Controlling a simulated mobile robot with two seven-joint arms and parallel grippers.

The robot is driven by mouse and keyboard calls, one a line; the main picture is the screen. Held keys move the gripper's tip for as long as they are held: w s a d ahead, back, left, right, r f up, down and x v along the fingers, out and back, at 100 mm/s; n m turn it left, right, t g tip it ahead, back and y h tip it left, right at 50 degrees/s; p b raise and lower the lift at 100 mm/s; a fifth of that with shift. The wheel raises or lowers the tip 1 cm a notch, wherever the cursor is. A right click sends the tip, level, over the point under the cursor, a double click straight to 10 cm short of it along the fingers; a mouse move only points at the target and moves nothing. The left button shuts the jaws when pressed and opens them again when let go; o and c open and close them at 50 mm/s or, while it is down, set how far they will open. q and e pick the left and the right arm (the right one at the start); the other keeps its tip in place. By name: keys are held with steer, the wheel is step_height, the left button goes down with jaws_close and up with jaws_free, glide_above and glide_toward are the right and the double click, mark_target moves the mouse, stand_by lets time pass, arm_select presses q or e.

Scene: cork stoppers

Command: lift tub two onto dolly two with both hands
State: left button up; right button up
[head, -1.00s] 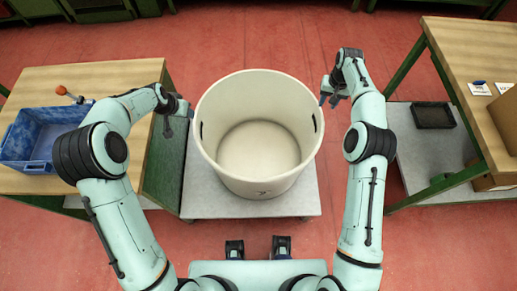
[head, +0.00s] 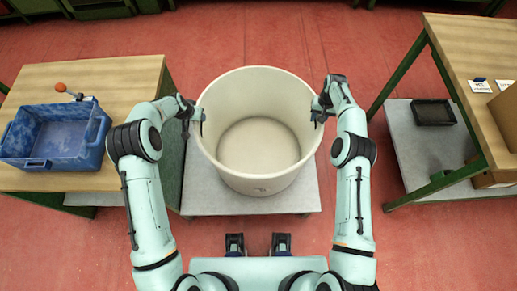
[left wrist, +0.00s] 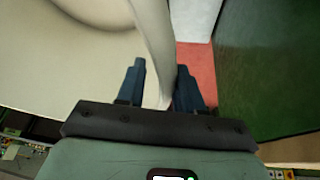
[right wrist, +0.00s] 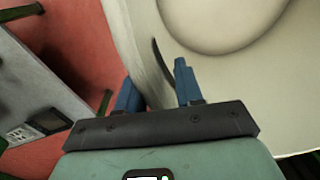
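My right gripper (head: 323,108) is at the right rim. In the right wrist view its fingers (right wrist: 157,88) also straddle the wall, open, beside a dark slot in it. I cannot make out a dolly marked two.
A wooden bench (head: 130,80) on the left holds a blue crate (head: 55,140) and an orange-knobbed tool. A right-hand bench (head: 470,50) has a lower shelf with a black tray (head: 433,112). Red floor (head: 270,35) lies open behind the tub.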

arm_select(q)
steer(key=shift+w+f, duration=0.15)
steer(key=shift+f, duration=0.2)
arm_select(e)
steer(key=shift+f, duration=0.35)
arm_select(q)
jaws_close()
arm_select(e)
jaws_close()
stand_by(0.7)
